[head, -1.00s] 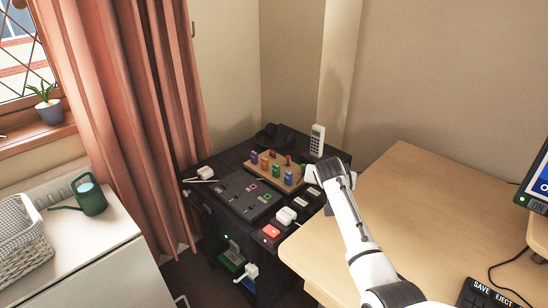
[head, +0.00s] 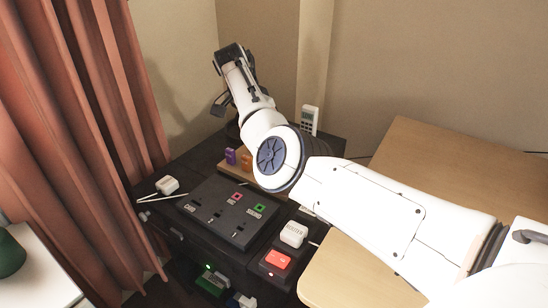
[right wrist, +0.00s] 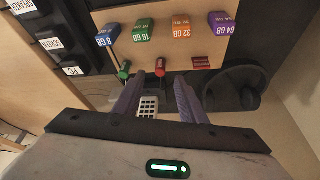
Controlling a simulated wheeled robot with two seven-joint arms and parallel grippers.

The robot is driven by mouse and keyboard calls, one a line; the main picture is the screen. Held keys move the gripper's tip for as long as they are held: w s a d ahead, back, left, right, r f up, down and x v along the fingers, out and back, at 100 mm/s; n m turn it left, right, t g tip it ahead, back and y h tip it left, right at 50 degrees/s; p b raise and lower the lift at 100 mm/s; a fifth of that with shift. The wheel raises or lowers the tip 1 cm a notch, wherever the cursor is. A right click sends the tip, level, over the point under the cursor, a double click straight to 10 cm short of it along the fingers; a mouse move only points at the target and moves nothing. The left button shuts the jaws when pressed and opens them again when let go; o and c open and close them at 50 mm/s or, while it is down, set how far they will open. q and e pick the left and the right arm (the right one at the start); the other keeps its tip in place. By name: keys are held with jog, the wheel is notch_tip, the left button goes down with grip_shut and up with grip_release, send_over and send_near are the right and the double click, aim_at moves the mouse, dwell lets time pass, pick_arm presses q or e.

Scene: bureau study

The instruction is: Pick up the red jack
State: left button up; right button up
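A small red jack (right wrist: 160,67) shows in the right wrist view, at the edge of the wooden board that holds the memory sticks. A green jack (right wrist: 124,69) is to its left, and another dark red piece (right wrist: 201,62) is to its right. My right gripper (right wrist: 160,82) is open and empty, with the red jack just beyond and between its fingertips in the picture. In the head view my right arm reaches over the board (head: 238,170) and hides the jacks. My left gripper is not in view.
Blue (right wrist: 108,35), green (right wrist: 143,30), orange (right wrist: 182,31) and purple (right wrist: 220,23) memory sticks stand close by on the board. Black headphones (right wrist: 235,85) lie to the right. A white handset (head: 309,120) stands behind. A black panel (head: 225,212) lies in front.

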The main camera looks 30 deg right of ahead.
jog(key=b+x, duration=0.1)
jog(key=x, duration=0.4)
jog(key=shift+d+f, duration=0.15)
jog(key=shift+f, duration=0.1)
grip_shut()
